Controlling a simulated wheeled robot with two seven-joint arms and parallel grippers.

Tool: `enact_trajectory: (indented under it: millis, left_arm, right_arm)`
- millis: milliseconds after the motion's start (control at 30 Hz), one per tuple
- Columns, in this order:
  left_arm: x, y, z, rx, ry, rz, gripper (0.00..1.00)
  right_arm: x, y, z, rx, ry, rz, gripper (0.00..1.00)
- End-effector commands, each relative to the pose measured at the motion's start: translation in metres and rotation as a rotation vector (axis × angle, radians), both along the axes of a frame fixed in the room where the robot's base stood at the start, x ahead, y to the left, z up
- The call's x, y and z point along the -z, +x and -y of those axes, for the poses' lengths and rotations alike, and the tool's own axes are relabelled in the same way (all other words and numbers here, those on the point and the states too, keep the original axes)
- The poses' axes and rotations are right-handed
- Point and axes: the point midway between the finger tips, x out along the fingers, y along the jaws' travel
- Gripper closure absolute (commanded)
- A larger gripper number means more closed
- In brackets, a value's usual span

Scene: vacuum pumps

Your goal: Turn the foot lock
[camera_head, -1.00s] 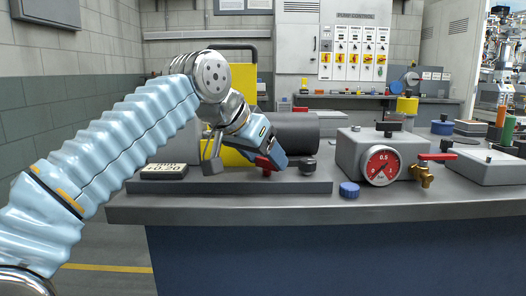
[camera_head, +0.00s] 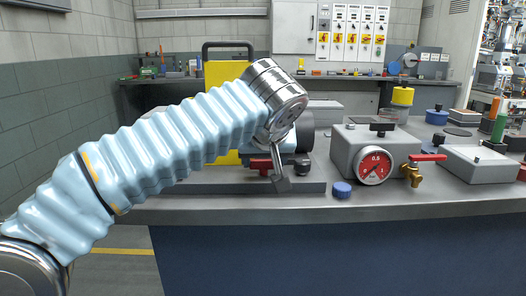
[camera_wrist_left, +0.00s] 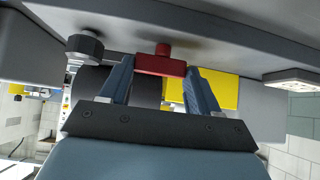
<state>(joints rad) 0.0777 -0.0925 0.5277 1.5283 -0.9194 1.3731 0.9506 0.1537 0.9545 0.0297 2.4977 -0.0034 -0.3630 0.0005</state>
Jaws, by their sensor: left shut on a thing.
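The foot lock is a small red bar on a short red stem (camera_wrist_left: 160,64). It sits low at the front of the pump's grey base plate (camera_head: 228,189). It also shows in the head view (camera_head: 261,164), partly covered by my wrist. My left gripper (camera_wrist_left: 158,68) is shut on the red bar, with one blue finger at each end of it. In the head view my left arm comes in from the left and ends above the lock, and the fingertips there are mostly hidden. My right gripper is not in view.
A dark knob (camera_head: 303,167) stands right of the lock. A blue cap (camera_head: 342,189) lies near the bench's front edge. A grey box with a red gauge (camera_head: 373,165) and a brass valve with a red handle (camera_head: 411,172) stand further right. The yellow pump part (camera_head: 228,72) rises behind my arm.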

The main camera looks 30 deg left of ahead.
Motion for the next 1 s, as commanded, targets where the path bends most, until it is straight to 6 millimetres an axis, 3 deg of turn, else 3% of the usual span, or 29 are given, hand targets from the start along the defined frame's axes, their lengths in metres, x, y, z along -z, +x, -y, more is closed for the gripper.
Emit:
enact_trajectory:
  millis: [567, 600, 633, 1000]
  left_arm:
    - [0.0004, 0.0000, 0.0001, -0.037, -0.002, 0.000, 0.68]
    - [0.0004, 0.0000, 0.0001, -0.037, -0.002, -0.001, 0.35]
    - [0.0004, 0.0001, 0.0001, -0.037, -0.002, -0.001, 0.30]
    - [-0.0037, -0.0023, 0.0024, -0.035, -0.002, 0.001, 0.28]
  right_arm:
    - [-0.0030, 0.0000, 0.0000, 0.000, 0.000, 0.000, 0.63]
    - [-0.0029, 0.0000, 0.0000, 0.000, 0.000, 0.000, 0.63]
    - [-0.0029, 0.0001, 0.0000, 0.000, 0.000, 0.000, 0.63]
    - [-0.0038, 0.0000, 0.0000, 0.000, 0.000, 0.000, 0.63]
